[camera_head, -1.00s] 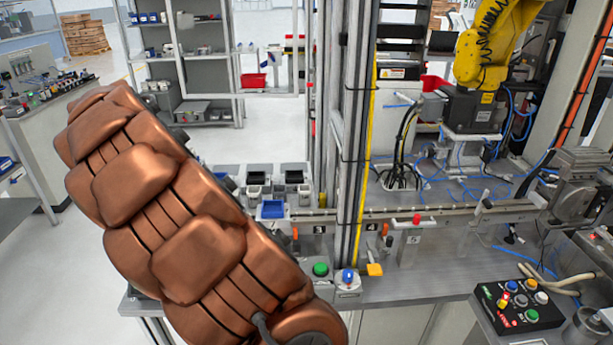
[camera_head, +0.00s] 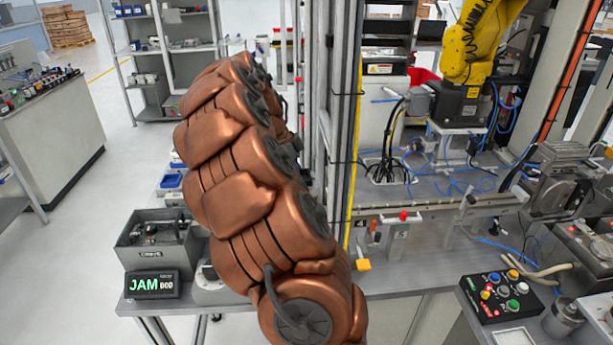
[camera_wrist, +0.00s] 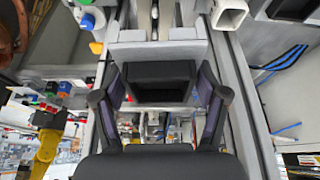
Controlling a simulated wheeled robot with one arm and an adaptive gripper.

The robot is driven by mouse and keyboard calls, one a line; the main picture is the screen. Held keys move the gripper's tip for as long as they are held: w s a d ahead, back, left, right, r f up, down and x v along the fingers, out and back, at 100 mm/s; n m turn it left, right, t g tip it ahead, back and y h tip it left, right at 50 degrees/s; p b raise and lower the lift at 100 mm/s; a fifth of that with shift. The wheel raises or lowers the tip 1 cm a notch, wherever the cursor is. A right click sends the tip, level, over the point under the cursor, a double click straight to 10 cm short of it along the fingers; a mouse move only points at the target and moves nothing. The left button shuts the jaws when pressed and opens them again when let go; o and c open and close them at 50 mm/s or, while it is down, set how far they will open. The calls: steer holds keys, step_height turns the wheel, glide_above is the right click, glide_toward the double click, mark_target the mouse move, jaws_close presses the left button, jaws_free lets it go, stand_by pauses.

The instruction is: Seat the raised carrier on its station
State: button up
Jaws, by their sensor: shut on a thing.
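My gripper (camera_wrist: 160,86) shows in the wrist view with its two dark fingers on either side of a dark, box-shaped carrier (camera_wrist: 160,72). It is shut on the carrier. A grey block lies against the carrier's upper side in that view; I cannot tell whether it is part of the carrier. In the head view my copper arm hides the gripper and the carrier. The conveyor rail (camera_head: 440,207) runs right from the post, with a red-topped stop on it. I cannot tell which station lies under the carrier or how large the gap is.
Metal posts (camera_head: 343,120) with a yellow strip stand beside my arm. A yellow robot arm (camera_head: 470,50) is behind the rail. A grey bin (camera_head: 150,258) and a JAM display (camera_head: 152,284) sit at the bench's left end. A button box (camera_head: 510,295) is at the right.

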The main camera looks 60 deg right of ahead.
steer(key=shift+s+d+m, duration=0.25)
steer(key=shift+s, duration=0.2)
steer(key=shift+s+d+m, duration=0.2)
steer(key=shift+s+m, duration=0.05)
steer(key=shift+s, duration=0.2)
steer(key=shift+f+b, duration=1.2)
steer(key=shift+f, duration=2.1)
steer(key=shift+s+d+f, duration=0.1)
steer(key=shift+s+d, duration=0.05)
steer(key=shift+s, duration=0.05)
steer(key=shift+f+b, duration=0.8)
steer(key=shift+b, duration=0.2)
steer(key=o, duration=1.5)
steer(key=shift+c, duration=0.2)
